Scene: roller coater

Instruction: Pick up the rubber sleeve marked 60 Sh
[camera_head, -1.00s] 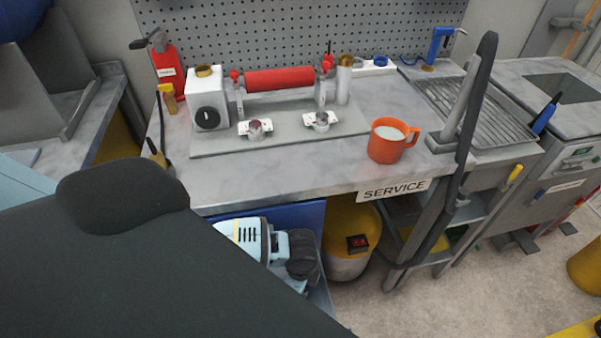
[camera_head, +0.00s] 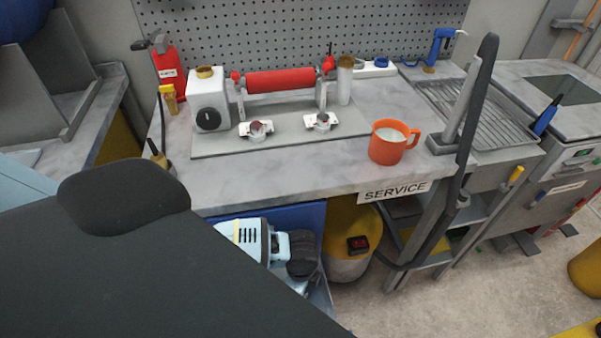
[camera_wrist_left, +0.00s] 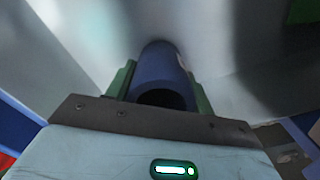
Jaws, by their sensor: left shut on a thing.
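A dark blue, hollow tube-shaped sleeve (camera_wrist_left: 163,62) is in the left wrist view, with its dark open end towards the camera. A pale label shows at its right edge, but its marking cannot be read. My left gripper (camera_wrist_left: 160,85) is shut on this sleeve, with one green finger on each side. My right gripper is not in view.
The service bench (camera_head: 290,172) holds a roller stand with a red roller (camera_head: 281,82), two small white-based fittings (camera_head: 256,130), and an orange mug (camera_head: 390,142) near the front edge. A wire rack (camera_head: 465,110) lies right. A yellow canister (camera_head: 350,240) stands below.

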